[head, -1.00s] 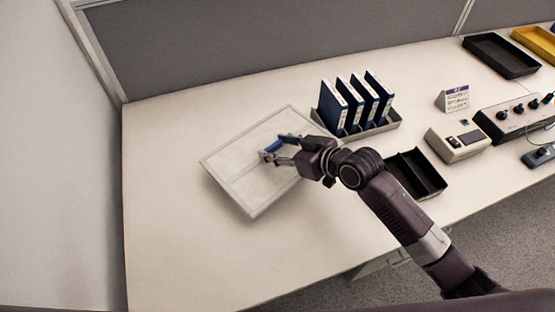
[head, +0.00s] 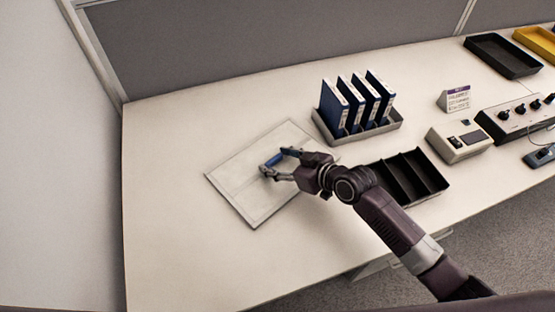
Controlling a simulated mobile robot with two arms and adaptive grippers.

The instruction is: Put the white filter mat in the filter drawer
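A flat, pale, square panel with a thin rim (head: 238,190), which looks like the white filter mat, lies on or just above the table at centre left. A blue bar (head: 274,160) stands out near its middle. My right gripper (head: 273,162) is over the panel, with its fingers at the two ends of the blue bar, and appears closed on it. The gripper and wrist cover the panel's right side. I cannot make out a filter drawer for certain. My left gripper is not in view.
Right of the panel stand a rack of blue binders (head: 357,103) and a black divided tray (head: 410,178), partly behind my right arm. Farther right are a beige device (head: 459,141), a knob box (head: 517,116) and a black tray (head: 502,55). The table's left (head: 160,200) is clear.

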